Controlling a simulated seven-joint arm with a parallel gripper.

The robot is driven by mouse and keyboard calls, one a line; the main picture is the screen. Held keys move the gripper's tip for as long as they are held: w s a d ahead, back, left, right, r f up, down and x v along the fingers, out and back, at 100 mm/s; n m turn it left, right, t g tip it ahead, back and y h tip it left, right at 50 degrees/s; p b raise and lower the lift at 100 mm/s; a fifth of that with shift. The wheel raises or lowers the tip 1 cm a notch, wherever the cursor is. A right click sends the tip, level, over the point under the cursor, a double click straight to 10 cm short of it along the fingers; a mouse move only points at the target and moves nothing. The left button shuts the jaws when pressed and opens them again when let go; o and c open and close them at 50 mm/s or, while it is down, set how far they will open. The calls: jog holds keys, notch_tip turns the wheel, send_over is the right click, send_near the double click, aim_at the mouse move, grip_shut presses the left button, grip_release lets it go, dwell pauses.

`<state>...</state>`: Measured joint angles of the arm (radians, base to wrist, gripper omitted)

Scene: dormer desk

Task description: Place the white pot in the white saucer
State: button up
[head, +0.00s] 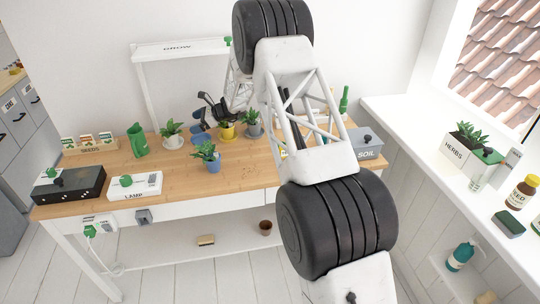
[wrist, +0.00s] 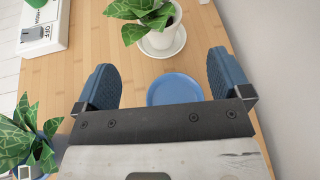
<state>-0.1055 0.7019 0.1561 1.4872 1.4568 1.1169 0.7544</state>
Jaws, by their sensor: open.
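The white pot (head: 174,141) holds a leafy green plant and stands upright on the desk, left of the middle in the head view. It also shows at the top of the wrist view (wrist: 163,39). The white saucer (wrist: 178,48) is under the pot, and the pot appears to stand in it. My gripper (wrist: 165,80) is open and empty, its two blue-grey fingers wide apart. It is above the desk, to the right of the white pot in the head view. A blue saucer (wrist: 175,88) lies between the fingers in the wrist view, partly hidden by my gripper.
A blue pot (head: 213,165) with a plant stands nearer the front. A yellow pot (head: 227,132) and a dark grey pot (head: 254,130) are to the right. A green watering can (head: 138,141) and lamp box (head: 135,187) are left. The front middle desk is fairly clear.

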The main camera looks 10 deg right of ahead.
jog(key=shift+r, duration=0.1)
jog(key=s+d+r+n+g+h, duration=0.1)
jog(key=s+d+r+n+h, duration=0.3)
jog(key=s+r, duration=0.6)
jog(key=s+d+r+n, duration=0.3)
jog(key=s+d+r, duration=0.25)
jog(key=s, duration=0.85)
jog(key=s+d+r+n+g+h, duration=0.1)
jog(key=s+d+r+n+h, duration=0.25)
jog(key=s+r, duration=0.7)
jog(key=s+d+n+h, duration=0.2)
jog(key=s+d, duration=0.2)
jog(key=s, duration=0.8)
jog(key=s+d+f+n+t+h, duration=0.1)
jog(key=s+d, duration=0.4)
jog(key=s, duration=0.7)
jog(key=s+d+f+n+t+h, duration=0.1)
jog(key=s+d+n+h, duration=0.2)
jog(key=s, duration=0.9)
jog(key=shift+s+d+n, duration=0.35)
jog(key=shift+d+n, duration=0.5)
jog(key=shift+d, duration=0.15)
